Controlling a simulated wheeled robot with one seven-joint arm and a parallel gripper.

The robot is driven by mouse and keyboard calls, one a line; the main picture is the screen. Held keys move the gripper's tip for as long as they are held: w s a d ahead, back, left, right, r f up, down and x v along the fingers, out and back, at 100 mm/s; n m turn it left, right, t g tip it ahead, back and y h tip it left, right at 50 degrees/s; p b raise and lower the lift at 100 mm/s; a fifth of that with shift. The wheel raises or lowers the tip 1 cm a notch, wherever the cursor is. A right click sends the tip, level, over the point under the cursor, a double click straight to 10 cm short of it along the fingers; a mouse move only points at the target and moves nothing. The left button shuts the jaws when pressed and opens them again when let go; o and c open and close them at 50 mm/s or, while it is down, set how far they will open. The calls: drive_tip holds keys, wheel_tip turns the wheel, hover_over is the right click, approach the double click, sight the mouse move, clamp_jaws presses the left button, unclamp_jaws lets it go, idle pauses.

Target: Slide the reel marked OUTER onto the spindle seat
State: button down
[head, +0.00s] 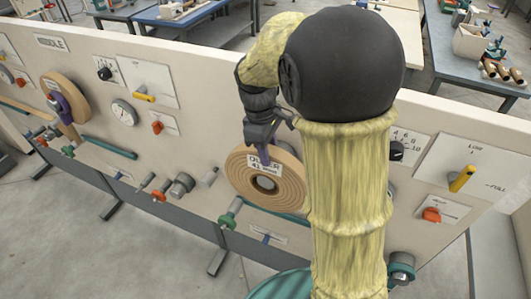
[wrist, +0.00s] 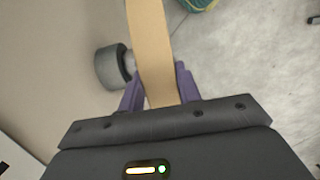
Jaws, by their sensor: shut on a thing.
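The tan reel (head: 286,176), with a white label whose lettering is partly covered and appears to read OUTER, is in front of the panel at the middle of the head view. My gripper (head: 263,153) is shut on its upper rim from above. In the wrist view the reel (wrist: 149,40) shows edge-on between the purple fingers of my gripper (wrist: 158,88). A grey cylinder with a paler stub (wrist: 112,68), possibly the spindle seat, lies between the panel and the reel. I cannot tell whether the stub enters the reel. The reel hides any seat behind it in the head view.
A grey knob (head: 181,186) and a green-ended handle (head: 230,213) stick out near the reel. My arm hides part of the right side.

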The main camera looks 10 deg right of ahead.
drive_tip(key=shift+w+d+r+p, duration=0.1)
drive_tip(key=shift+w+d, duration=0.4)
drive_tip(key=shift+w, duration=0.2)
drive_tip(key=shift+w+d+f+p, duration=0.1)
drive_tip(key=shift+w+d, duration=0.35)
drive_tip(key=shift+w, duration=0.25)
drive_tip(key=shift+w+d+r+p, duration=0.1)
drive_tip(key=shift+w+d, duration=0.4)
drive_tip(key=shift+w, duration=0.2)
drive_tip(key=shift+w+d+f, duration=0.1)
drive_tip(key=shift+w+f, duration=0.05)
drive_tip(key=shift+f, duration=0.1)
drive_tip(key=c, duration=0.9)
unclamp_jaws()
drive_tip(key=shift+f, duration=0.15)
